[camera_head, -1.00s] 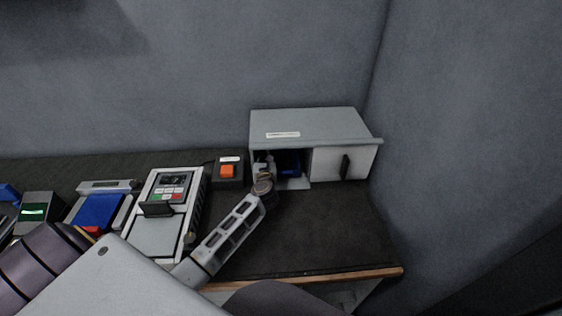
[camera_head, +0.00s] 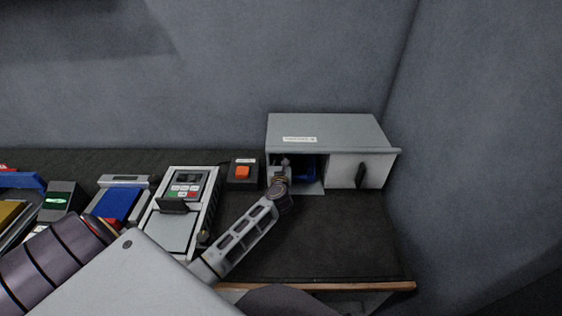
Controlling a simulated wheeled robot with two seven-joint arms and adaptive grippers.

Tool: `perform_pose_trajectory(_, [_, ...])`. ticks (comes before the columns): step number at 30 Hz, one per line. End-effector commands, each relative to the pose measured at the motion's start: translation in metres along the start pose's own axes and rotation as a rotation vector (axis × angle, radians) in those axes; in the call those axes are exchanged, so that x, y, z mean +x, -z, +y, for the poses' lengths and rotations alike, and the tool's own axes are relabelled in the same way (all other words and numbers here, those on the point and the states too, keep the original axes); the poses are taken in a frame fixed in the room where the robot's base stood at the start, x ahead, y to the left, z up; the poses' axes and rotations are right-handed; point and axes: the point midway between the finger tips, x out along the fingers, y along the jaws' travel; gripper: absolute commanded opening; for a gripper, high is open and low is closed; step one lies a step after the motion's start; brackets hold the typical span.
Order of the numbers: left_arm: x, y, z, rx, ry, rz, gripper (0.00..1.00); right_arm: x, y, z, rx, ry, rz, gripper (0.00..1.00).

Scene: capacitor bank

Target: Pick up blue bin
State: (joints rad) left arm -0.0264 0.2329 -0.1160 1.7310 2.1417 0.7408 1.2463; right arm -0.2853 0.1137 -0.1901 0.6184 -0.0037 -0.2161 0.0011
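A blue bin (camera_head: 307,174) sits inside the left, open compartment of a grey cabinet (camera_head: 322,131) at the back right of the bench. Only part of the bin shows; the rest is in shadow and behind my gripper. My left arm comes in from the lower left and my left gripper (camera_head: 285,167) is at the mouth of that compartment, at the left side of the bin. Its fingers are small and dark here, so I cannot tell whether they are open or touch the bin. My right gripper is not in view.
The cabinet's right compartment has a closed white door with a dark handle (camera_head: 361,174). A box with an orange button (camera_head: 242,172) stands left of the cabinet. A keypad device (camera_head: 185,205) and a blue-topped unit (camera_head: 119,204) are further left.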

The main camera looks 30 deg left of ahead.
Motion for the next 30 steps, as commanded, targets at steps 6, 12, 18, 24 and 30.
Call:
perform_pose_trajectory(6, [-0.02, -0.011, 0.0, -0.004, 0.001, -0.001, 0.0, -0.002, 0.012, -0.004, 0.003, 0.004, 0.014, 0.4])
perform_pose_trajectory(12, [-0.047, -0.02, 0.0, -0.004, 0.0, -0.001, 0.0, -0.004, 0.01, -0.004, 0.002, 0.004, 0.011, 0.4])
perform_pose_trajectory(18, [-0.077, -0.03, 0.0, -0.004, 0.001, -0.001, 0.0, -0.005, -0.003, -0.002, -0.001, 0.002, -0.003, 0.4])
perform_pose_trajectory(24, [-0.105, -0.04, 0.0, -0.004, 0.0, -0.001, 0.0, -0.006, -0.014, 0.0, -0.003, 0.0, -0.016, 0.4])
perform_pose_trajectory(30, [-0.127, -0.047, 0.0, -0.002, 0.001, -0.001, 0.0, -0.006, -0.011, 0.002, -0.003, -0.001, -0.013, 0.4])
